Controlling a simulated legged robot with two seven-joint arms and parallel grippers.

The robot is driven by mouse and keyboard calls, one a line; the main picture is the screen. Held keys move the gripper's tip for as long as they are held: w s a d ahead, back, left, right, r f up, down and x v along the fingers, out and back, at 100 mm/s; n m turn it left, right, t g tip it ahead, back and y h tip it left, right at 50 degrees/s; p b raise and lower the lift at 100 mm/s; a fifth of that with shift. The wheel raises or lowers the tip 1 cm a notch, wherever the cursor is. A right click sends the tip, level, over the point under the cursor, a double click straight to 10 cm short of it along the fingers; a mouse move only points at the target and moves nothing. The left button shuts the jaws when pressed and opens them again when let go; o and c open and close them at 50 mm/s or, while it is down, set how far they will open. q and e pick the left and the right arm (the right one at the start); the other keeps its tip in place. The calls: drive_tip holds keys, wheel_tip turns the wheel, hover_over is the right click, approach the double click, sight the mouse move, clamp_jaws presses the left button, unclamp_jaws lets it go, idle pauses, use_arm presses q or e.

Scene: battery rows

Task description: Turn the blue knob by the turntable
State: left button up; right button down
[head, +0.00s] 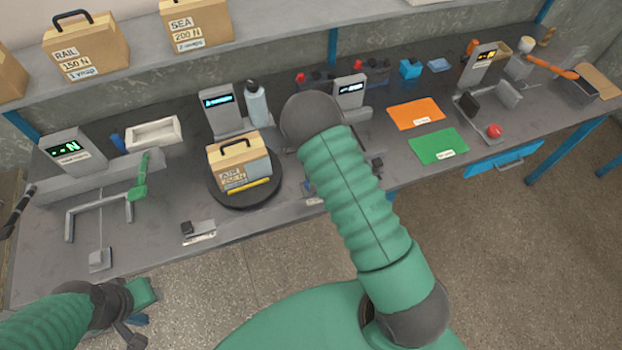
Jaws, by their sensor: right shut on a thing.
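The round black turntable (237,201) lies on the bench left of my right arm. A cardboard box (238,160) with a handle and a label stands on it. My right arm's green sleeve covers the bench just right of the turntable. My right gripper (308,187) is mostly hidden behind that sleeve, low beside the turntable's right edge. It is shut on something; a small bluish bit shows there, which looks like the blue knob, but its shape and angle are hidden. My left gripper (128,318) hangs at the lower left, off the bench's front edge, away from the turntable.
Grey display units stand along the grey bench (150,240), with a bottle (256,102) near one. A green lever (138,190) stands at left. Orange (415,114) and green (437,147) mats and a red button (494,131) are at right.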

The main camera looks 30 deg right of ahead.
drive_tip(key=shift+w+a, duration=0.1)
idle(0.4)
drive_tip(key=c, duration=0.9)
unclamp_jaws()
drive_tip(key=shift+c, duration=0.2)
wheel_tip(320, 180, up, 17)
drive_tip(key=b, duration=0.1)
drive_tip(key=shift+f, duration=0.15)
drive_tip(key=s+a+r+n+t, duration=0.1)
drive_tip(key=s+a+n, duration=0.4)
drive_tip(key=n, duration=0.5)
drive_tip(key=s+a+n+t, duration=0.1)
drive_tip(key=s+a+n, duration=0.5)
drive_tip(key=s+n, duration=0.4)
drive_tip(key=shift+s+a+r+n+t, duration=0.15)
drive_tip(key=shift+s+r+n+t, duration=0.15)
drive_tip(key=shift+n, duration=0.3)
